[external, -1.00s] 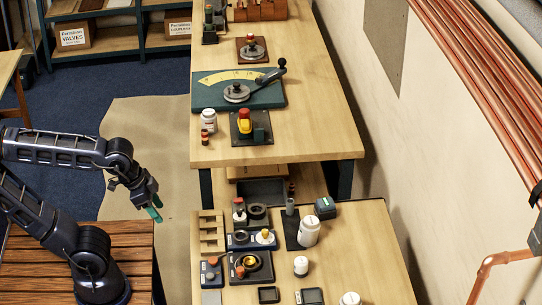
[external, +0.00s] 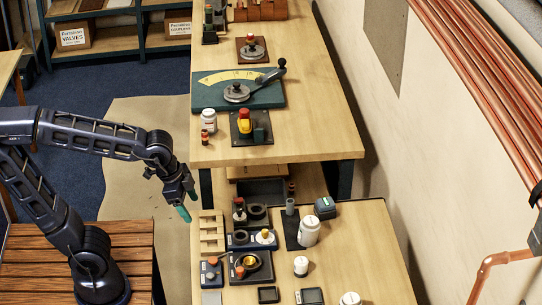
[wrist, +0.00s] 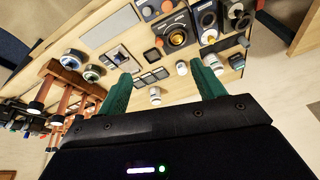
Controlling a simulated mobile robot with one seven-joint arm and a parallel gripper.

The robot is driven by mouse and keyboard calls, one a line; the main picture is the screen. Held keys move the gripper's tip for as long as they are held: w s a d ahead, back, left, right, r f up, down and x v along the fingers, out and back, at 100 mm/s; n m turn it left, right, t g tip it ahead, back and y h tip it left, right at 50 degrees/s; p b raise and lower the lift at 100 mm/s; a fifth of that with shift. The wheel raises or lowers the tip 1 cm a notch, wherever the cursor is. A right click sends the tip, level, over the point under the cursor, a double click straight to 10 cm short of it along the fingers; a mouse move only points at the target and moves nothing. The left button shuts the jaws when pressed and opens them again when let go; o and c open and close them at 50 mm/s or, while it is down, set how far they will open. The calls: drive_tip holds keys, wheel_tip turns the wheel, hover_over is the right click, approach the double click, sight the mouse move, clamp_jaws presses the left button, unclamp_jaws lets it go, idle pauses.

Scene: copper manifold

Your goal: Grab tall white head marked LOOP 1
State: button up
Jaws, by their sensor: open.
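No LOOP 1 marking is readable, so I cannot tell which white piece carries it. Candidates on the lower bench are a larger white jar (external: 309,232), a smaller white cylinder (external: 301,266) and a white piece (external: 350,299) at the front edge. In the wrist view, small white pieces (wrist: 155,96) and (wrist: 181,68) show between the green fingers. My gripper (external: 187,204) hangs left of the lower bench, its green fingers apart and empty. It also shows in the wrist view (wrist: 160,71). It touches none of the white pieces.
The lower bench (external: 375,250) holds a wooden rack (external: 212,232), dark trays and control blocks, with bare wood at the right. The higher bench (external: 300,140) stands behind with a dial board (external: 238,90). Copper pipes (external: 470,80) run along the right wall.

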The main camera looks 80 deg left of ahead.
drive_tip(key=w+f+m+g, duration=0.1)
drive_tip(key=w+f+m, duration=0.15)
drive_tip(key=w, duration=0.65)
drive_tip(key=w+f+m, duration=0.2)
drive_tip(key=w+f, duration=0.1)
drive_tip(key=w, duration=0.5)
drive_tip(key=m+g+h, duration=0.1)
drive_tip(key=m+g, duration=0.1)
drive_tip(key=m, duration=0.2)
hover_over(301, 260)
drive_tip(key=f, duration=1.2)
drive_tip(key=shift+s+a+f, duration=0.2)
drive_tip(key=shift+a, duration=0.1)
drive_tip(key=shift+w+f, duration=0.25)
drive_tip(key=shift+f, duration=0.2)
drive_tip(key=f, duration=0.5)
drive_tip(key=shift+w+d, duration=0.15)
drive_tip(key=shift+d, duration=0.1)
drive_tip(key=shift+d+f, duration=0.1)
drive_tip(key=shift+f, duration=2.65)
drive_tip(key=c, duration=1.1)
drive_tip(key=shift+r, duration=0.1)
